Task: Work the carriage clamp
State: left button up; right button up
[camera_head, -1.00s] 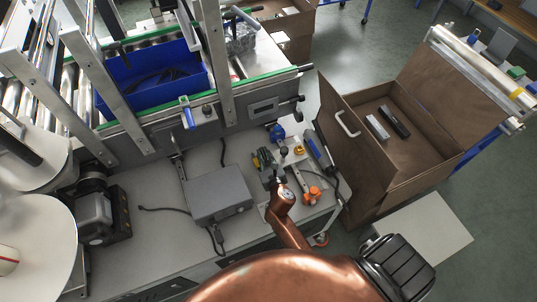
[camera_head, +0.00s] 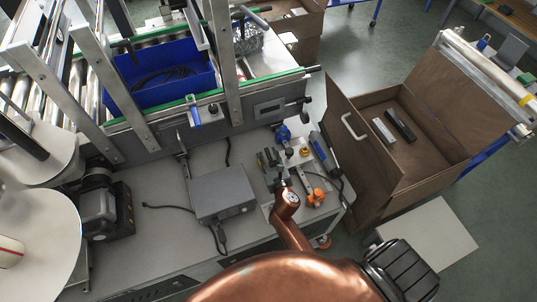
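My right gripper (camera_head: 271,163) is small and dark at the end of my copper arm, above the right end of the grey bench. It is beside a group of small fixtures: a blue-handled part (camera_head: 284,134), a yellow-topped part (camera_head: 304,152) and an orange part (camera_head: 316,197). I cannot tell whether it touches any of them or how its fingers stand. A blue-and-white lever (camera_head: 195,114) is on the front of the green-edged conveyor rail. I cannot tell which of these parts is the carriage clamp. My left gripper is not in view.
A grey box with cables (camera_head: 222,194) sits on the bench left of my gripper. A dark motor unit (camera_head: 103,212) and white reels stand further left. A blue tray (camera_head: 163,76) is on the conveyor. An open brown drawer cabinet (camera_head: 395,140) stands close on the right.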

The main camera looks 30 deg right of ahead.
jog(key=v, duration=1.1)
jog(key=shift+s, duration=0.1)
